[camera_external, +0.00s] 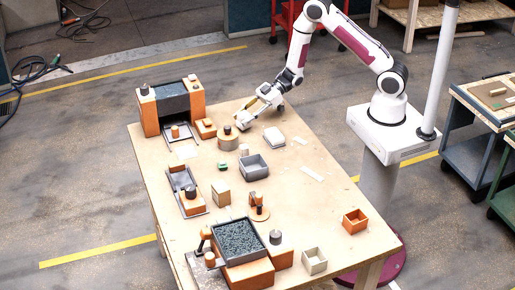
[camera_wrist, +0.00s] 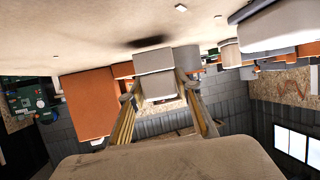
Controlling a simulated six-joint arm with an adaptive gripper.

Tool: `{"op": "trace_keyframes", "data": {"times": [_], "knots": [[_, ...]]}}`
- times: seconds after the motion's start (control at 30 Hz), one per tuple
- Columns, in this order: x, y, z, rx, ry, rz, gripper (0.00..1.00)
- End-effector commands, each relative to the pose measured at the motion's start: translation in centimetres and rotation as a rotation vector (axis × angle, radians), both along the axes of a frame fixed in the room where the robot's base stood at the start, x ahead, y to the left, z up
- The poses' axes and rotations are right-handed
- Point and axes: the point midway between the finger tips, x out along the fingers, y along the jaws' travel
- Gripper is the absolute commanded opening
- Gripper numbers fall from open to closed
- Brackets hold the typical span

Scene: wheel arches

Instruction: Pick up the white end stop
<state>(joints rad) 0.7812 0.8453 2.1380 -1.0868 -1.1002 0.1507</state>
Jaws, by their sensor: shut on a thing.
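My gripper (camera_external: 245,117) is low over the far part of the wooden table, reaching down and to the left. In the wrist view my gripper (camera_wrist: 157,88) has its two fingers on either side of a pale block, the white end stop (camera_wrist: 159,84), and is shut on it. The end stop is a small light block; the fingers hide its sides. In the external view it is too small and covered to make out clearly. I cannot tell whether it touches the table.
A round wooden piece with a dark knob (camera_external: 228,139) stands just left of and below my gripper. A white box (camera_external: 274,136) lies to its right. A large orange-and-grey arch (camera_external: 171,104) stands at the far left. A grey bin (camera_external: 254,166) is mid-table. The right side has bare room.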

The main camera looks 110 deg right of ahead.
Motion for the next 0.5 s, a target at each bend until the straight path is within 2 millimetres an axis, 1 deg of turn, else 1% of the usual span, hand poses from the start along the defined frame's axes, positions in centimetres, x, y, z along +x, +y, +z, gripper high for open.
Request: {"op": "trace_keyframes", "data": {"times": [0.5], "knots": [[0.0,0.0,5.9,-0.003,-0.003,0.0,0.1]]}}
